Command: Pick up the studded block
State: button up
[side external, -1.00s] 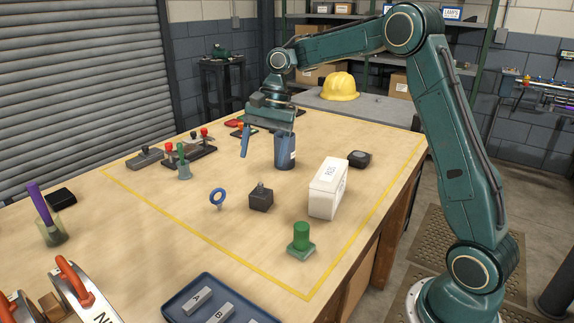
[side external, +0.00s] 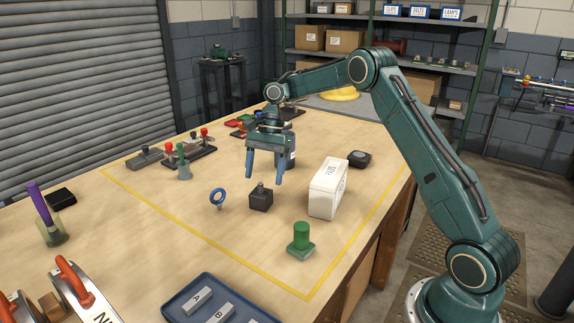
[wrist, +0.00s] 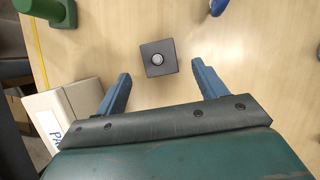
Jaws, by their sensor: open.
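The studded block (side external: 261,200) is a small dark grey cube with a round stud on top. It sits upright on the wooden table inside the yellow outline. In the wrist view the block (wrist: 158,66) shows from above, just beyond the fingertips and between their lines, with its light round stud in the middle. My gripper (side external: 264,180) is open and empty, above the table with its blue fingers pointing down, close behind the block. The gripper also shows in the wrist view (wrist: 160,68), with its two fingers apart on either side of the block's line.
A white box (side external: 328,188) stands right of the block. A blue ring piece (side external: 217,198) stands close to its left. A green cylinder on a base (side external: 301,240) stands in front. Bare table lies in front of the block.

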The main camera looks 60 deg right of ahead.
aim_at(260, 192)
jog(key=shift+a+f, duration=0.15)
jog(key=shift+f, duration=0.2)
jog(key=shift+a+f, duration=0.1)
jog(key=shift+f, duration=0.05)
jog(key=shift+x, duration=2.75)
jog(key=shift+c, duration=0.4)
grip_shut()
